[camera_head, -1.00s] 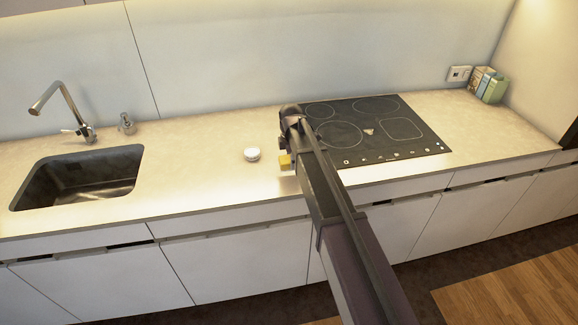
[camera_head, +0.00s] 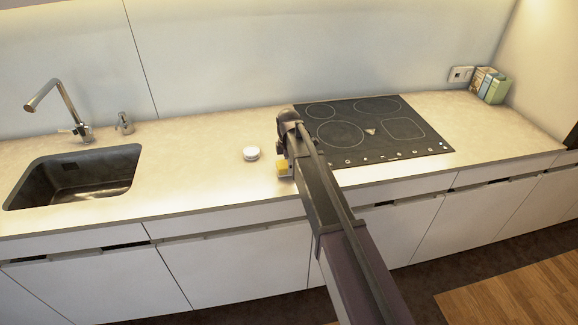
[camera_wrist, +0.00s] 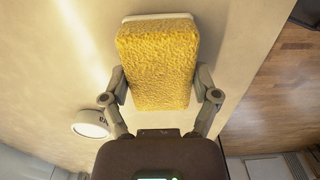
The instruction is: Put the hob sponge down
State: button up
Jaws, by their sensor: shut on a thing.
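The hob sponge (camera_wrist: 157,62) is a yellow, rough-textured block with a pale backing edge. In the wrist view it sits between the two fingers of my gripper (camera_wrist: 160,92), which is shut on it. In the head view the sponge (camera_head: 284,169) shows as a small yellow patch at the end of my arm, over the front part of the counter (camera_head: 205,180), left of the hob (camera_head: 375,130). My gripper (camera_head: 284,160) is mostly hidden by my arm there. I cannot tell whether the sponge touches the counter.
A round white object (camera_head: 251,153) stands on the counter just left of the sponge; it also shows in the wrist view (camera_wrist: 90,123). A sink (camera_head: 75,178) with a tap lies at the left. Small boxes (camera_head: 488,85) stand at the back right. Counter between sink and white object is clear.

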jog(key=shift+f, duration=0.15)
jog(key=o, duration=0.8)
jog(key=shift+o, duration=0.2)
jog(key=shift+r, duration=0.2)
notch_tip(320, 180, up, 12)
jog(key=p, duration=1.2)
dwell(0.3)
jog(key=s+d+m, duration=2.1)
jog(key=s+d, duration=0.2)
jog(key=s, duration=0.3)
jog(key=shift+d, duration=0.15)
